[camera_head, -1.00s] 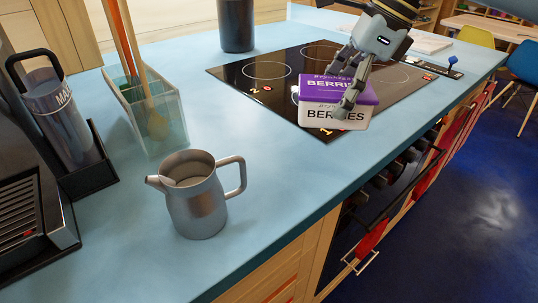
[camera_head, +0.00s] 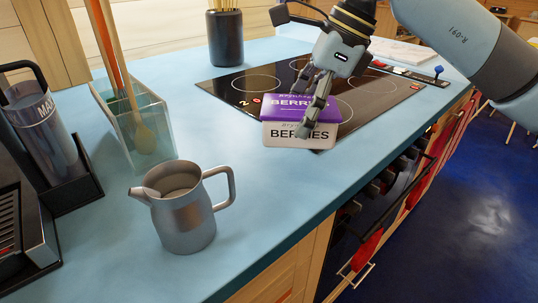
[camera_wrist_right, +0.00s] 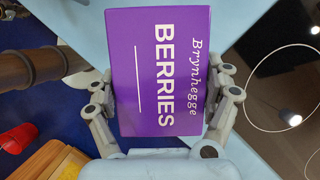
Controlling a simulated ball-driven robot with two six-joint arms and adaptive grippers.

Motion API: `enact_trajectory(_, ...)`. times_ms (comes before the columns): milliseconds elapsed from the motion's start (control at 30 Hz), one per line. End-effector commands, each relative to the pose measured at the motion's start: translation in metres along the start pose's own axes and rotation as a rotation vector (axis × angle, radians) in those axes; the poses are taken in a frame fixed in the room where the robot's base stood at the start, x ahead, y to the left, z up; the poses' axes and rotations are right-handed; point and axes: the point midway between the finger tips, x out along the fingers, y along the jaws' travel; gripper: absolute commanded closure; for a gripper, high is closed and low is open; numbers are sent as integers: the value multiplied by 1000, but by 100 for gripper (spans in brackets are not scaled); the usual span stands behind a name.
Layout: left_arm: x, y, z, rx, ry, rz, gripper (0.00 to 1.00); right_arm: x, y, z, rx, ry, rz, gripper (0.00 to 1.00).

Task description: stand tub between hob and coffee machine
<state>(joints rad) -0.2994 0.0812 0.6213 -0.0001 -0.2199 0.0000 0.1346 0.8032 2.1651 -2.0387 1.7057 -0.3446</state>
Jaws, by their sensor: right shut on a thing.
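The tub (camera_head: 298,134) has a purple lid and a pale body, both marked BERRIES. My right gripper (camera_head: 311,100) is shut on it from above, with fingers on opposite sides. The right wrist view shows the purple lid (camera_wrist_right: 158,75) between the fingers. The tub is upright over the near left part of the black hob (camera_head: 238,86) and overhangs the blue counter; its height above them is hard to tell. The coffee machine (camera_head: 38,235) is at the left edge, partly cut off. My left gripper is not in view.
A metal jug (camera_head: 182,222) stands on the counter (camera_head: 235,185) between machine and tub. A dark pot (camera_head: 226,40) stands at the back. The counter left of the hob is mostly clear.

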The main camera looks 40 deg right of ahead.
Motion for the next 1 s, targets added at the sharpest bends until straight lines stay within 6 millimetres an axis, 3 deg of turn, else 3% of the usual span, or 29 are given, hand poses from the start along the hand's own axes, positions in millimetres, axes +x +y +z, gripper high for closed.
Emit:
enact_trajectory(400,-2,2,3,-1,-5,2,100,47,16,36,0,-4,2,72)
enact_trajectory(567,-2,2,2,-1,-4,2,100,55,17,35,1,0,2,72)
enact_trajectory(800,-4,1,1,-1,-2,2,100,86,18,22,1,1,3,72)
enact_trajectory(1000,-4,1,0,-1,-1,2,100,88,17,22,-1,-1,0,72)
